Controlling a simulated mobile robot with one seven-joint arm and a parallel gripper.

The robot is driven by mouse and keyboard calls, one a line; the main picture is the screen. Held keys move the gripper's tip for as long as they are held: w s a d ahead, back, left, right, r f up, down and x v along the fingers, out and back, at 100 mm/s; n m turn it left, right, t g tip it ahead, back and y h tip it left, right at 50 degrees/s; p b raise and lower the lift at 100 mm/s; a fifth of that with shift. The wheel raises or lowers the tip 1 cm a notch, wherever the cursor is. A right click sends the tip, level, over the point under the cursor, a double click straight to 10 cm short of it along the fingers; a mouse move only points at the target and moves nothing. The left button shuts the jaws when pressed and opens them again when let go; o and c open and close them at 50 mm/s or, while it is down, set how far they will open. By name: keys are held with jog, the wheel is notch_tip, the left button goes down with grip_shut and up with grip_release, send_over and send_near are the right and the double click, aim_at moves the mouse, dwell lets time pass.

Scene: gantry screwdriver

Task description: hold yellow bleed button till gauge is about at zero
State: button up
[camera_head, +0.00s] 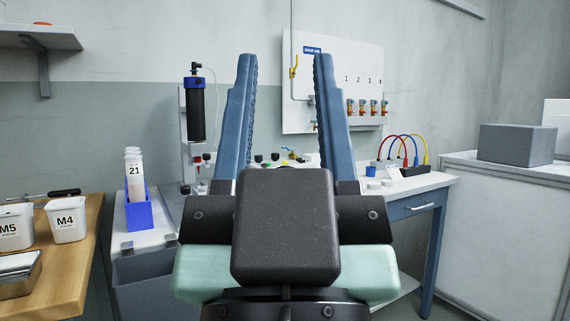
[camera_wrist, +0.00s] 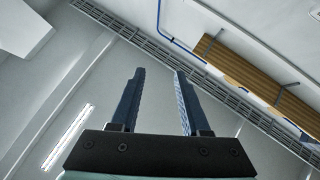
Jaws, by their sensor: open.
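My gripper (camera_head: 284,62) is open and empty, its two blue fingers pointing up in front of the bench. It also shows open in the wrist view (camera_wrist: 158,72), against the ceiling. I cannot make out a yellow bleed button; a small yellow handle (camera_head: 293,72) shows on the white shop-air panel (camera_head: 350,67) between the fingers. No gauge can be made out. Part of the bench and panel is hidden behind my gripper and wrist.
A black and blue filter column (camera_head: 195,110) stands left of the fingers. Numbered valves (camera_head: 362,107) and coloured hoses (camera_head: 405,140) are at right. A blue rack (camera_head: 139,212), white bins (camera_head: 67,219) and a grey box (camera_head: 516,145) stand at the sides.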

jog(key=shift+w, duration=0.25)
